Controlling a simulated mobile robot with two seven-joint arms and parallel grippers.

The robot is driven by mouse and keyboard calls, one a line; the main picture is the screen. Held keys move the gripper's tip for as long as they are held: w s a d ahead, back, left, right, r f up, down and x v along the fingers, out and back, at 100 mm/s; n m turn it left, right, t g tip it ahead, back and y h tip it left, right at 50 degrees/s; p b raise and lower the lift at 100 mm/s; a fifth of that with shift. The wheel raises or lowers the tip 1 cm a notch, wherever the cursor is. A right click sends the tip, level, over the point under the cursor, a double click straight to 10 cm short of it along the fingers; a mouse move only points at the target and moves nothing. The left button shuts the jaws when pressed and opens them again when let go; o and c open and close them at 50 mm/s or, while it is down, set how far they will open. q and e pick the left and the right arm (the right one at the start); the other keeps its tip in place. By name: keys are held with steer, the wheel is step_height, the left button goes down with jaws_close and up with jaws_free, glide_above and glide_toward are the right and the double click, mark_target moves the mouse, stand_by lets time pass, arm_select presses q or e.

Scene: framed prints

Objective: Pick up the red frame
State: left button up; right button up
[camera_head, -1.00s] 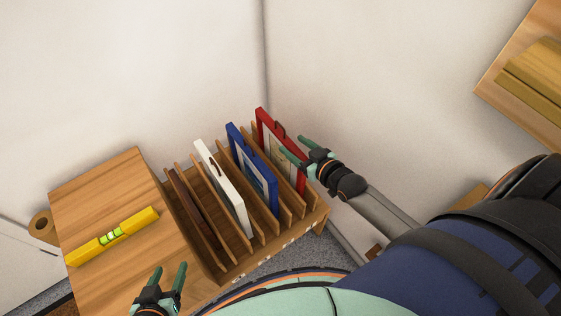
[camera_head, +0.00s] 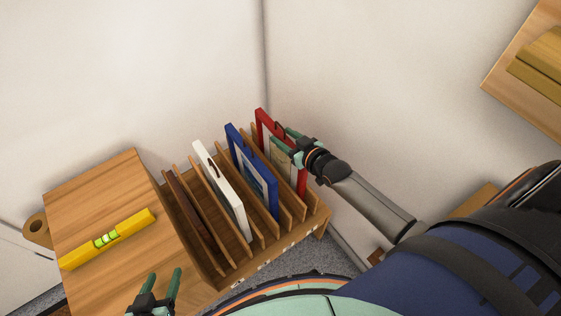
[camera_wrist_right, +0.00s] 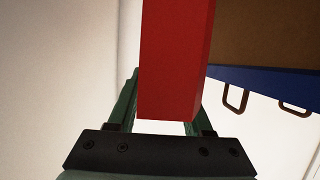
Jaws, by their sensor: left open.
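The red frame (camera_head: 261,119) stands upright in the rightmost part of the slotted wooden rack (camera_head: 237,271). My right gripper (camera_head: 283,137) is at its upper right edge, with one finger on each side. In the right wrist view the red frame's edge (camera_wrist_right: 175,60) lies between the fingers (camera_wrist_right: 165,112). The fingers look spread, and part of the right one is hidden behind the frame. My left gripper (camera_head: 164,282) is open and empty at the bottom of the head view, near the wooden top.
A blue frame (camera_head: 232,133) and a white frame (camera_head: 238,214) stand in slots left of the red one. A yellow level (camera_head: 132,227) lies on the wooden top (camera_head: 92,194). White walls rise close behind the rack.

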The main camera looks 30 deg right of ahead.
jaws_close()
stand_by(1.0)
steer(key=shift+r, duration=0.15)
